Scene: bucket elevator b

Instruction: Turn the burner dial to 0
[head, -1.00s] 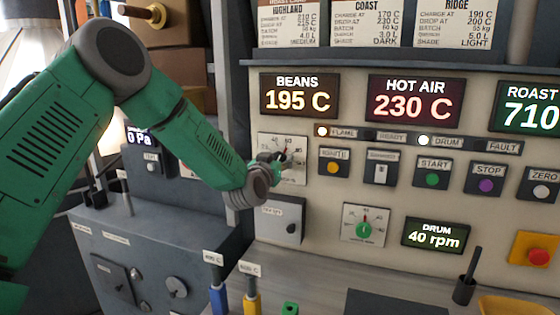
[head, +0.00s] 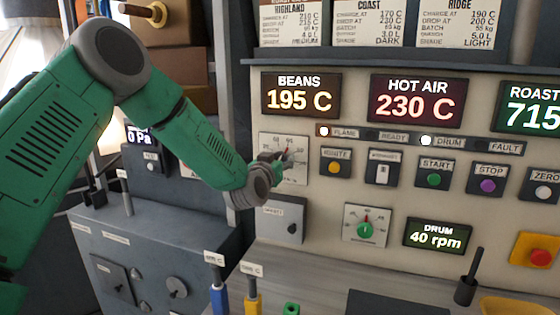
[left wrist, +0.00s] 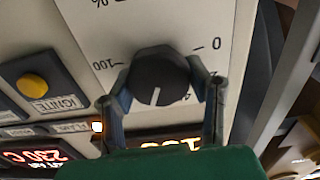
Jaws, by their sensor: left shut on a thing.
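The burner dial is a black round knob (left wrist: 158,72) with a white pointer line, on a white scale plate (left wrist: 100,35) marked 0, 100 and %. In the left wrist view the line points down the picture, away from both the 0 and the 100 marks. My left gripper (left wrist: 163,78) is shut on the knob, with one finger on each side. In the head view the gripper (head: 268,163) covers much of the knob, and a red pointer shows on the scale plate (head: 297,172). My right gripper is not in view.
The panel has an ignite button (head: 334,168) and a switch (head: 382,172) right of the dial. Below are a lever box (head: 280,219) and a second dial with a green knob (head: 365,230). Blue (head: 219,299) and yellow-handled (head: 251,303) tools stand in front. A drum display (head: 437,235) reads 40 rpm.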

